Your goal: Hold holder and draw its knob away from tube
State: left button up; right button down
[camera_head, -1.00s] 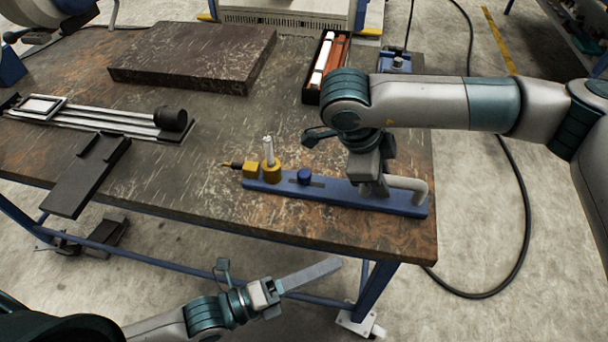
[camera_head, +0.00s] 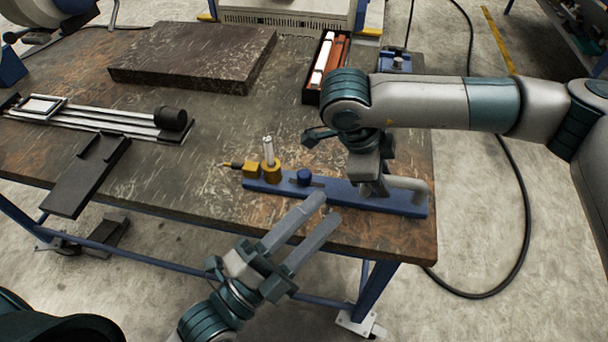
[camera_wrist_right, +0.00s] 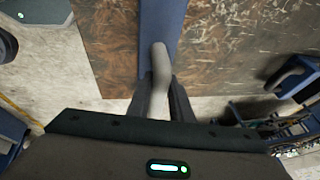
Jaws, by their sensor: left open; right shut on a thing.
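The holder is a blue bar (camera_head: 345,190) lying along the table's front right part. A white tube (camera_head: 268,150) stands upright in a yellow collar (camera_head: 271,173) near its left end. A round blue knob (camera_head: 304,177) sits at a dark slot right of the tube. A yellow block (camera_head: 250,169) with a dark-tipped pin is left of the collar. My right gripper (camera_head: 372,188) is shut on the holder's grey handle (camera_head: 408,184); the handle shows between its fingers in the right wrist view (camera_wrist_right: 160,70). My left gripper (camera_head: 326,208) is open and empty, in front of the bar, its fingers pointing toward it.
A dark slab (camera_head: 195,60) lies at the back, with a box of red and white items (camera_head: 326,62) beside it. A railed device with a black cylinder (camera_head: 170,118) is at the left. The table's middle is clear. My right arm spans the right side.

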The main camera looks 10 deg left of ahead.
aim_at(302, 181)
pick_arm(q)
jog(key=w+a+f+n+y, duration=0.2)
jog(key=a+f+n+y, duration=0.5)
jog(key=n, duration=1.1)
jog(key=shift+w+a+f+n+y, duration=0.25)
jog(key=shift+f+n+y, duration=0.15)
jog(key=shift+f+y, duration=0.35)
jog(key=shift+w, duration=0.2)
jog(key=shift+w+d, duration=0.4)
jog(key=shift+w, duration=1.5)
jog(key=shift+w+d, duration=0.4)
jog(key=shift+w, duration=1.55)
jog(key=shift+w+d, duration=0.4)
jog(key=shift+w, duration=1.5)
jog(key=shift+c, duration=0.4)
grip_shut()
